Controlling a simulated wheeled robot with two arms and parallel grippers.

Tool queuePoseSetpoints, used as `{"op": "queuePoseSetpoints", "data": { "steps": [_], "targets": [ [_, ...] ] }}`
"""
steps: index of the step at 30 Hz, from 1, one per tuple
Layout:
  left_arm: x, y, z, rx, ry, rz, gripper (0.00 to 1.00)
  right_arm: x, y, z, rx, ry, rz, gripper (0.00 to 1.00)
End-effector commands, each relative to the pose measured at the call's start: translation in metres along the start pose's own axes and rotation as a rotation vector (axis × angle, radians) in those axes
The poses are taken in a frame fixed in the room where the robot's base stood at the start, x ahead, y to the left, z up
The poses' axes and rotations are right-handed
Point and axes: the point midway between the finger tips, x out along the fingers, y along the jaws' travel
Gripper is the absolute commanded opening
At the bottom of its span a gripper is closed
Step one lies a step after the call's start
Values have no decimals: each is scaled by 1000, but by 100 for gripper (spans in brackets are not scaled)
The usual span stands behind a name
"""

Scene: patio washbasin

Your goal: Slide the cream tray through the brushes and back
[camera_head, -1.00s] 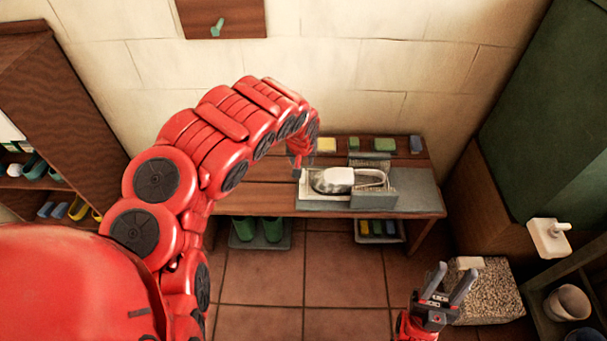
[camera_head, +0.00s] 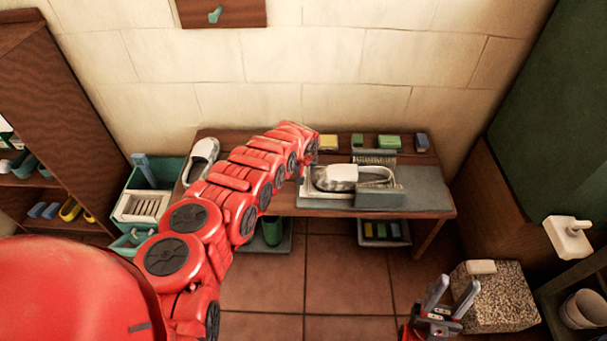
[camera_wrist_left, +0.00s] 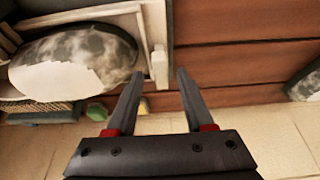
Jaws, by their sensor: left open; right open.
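The cream tray (camera_head: 322,195) lies on a grey base on the bench and carries a grey-and-white shoe (camera_head: 338,176). The tray's right part is between a back brush (camera_head: 375,157) and a front brush block (camera_head: 381,199). In the left wrist view, the tray (camera_wrist_left: 128,12) has an upright cream end piece (camera_wrist_left: 160,66). My left gripper (camera_wrist_left: 159,76) is open and empty, with its fingertips close to either side of that piece; contact is unclear. In the head view my left arm mostly hides this gripper. My right gripper (camera_head: 453,291) is open and empty at the lower right, away from the bench.
Another pale shoe (camera_head: 202,158) stands at the bench's left end, beside a green-and-white caddy (camera_head: 143,205). Yellow (camera_head: 328,142), green (camera_head: 389,141) and blue blocks line the bench's back. A speckled block (camera_head: 497,300) stands near my right gripper.

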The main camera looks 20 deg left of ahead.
Motion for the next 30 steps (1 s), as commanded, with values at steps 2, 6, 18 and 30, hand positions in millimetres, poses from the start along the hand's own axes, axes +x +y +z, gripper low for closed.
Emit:
{"op": "queuePoseSetpoints", "data": {
  "steps": [2,6,18,30],
  "targets": [
    [12,0,2,-2,0,1,52,-12,-1,2,0,0,0,43],
    [18,-1,2,-2,-2,-1,52,-18,-1,3,0,0,0,43],
    [18,-1,1,1,-2,-2,47,-18,-1,3,0,0,0,43],
    [18,-1,1,0,-2,-2,0,-18,-1,3,0,0,0,43]
  ]
}}
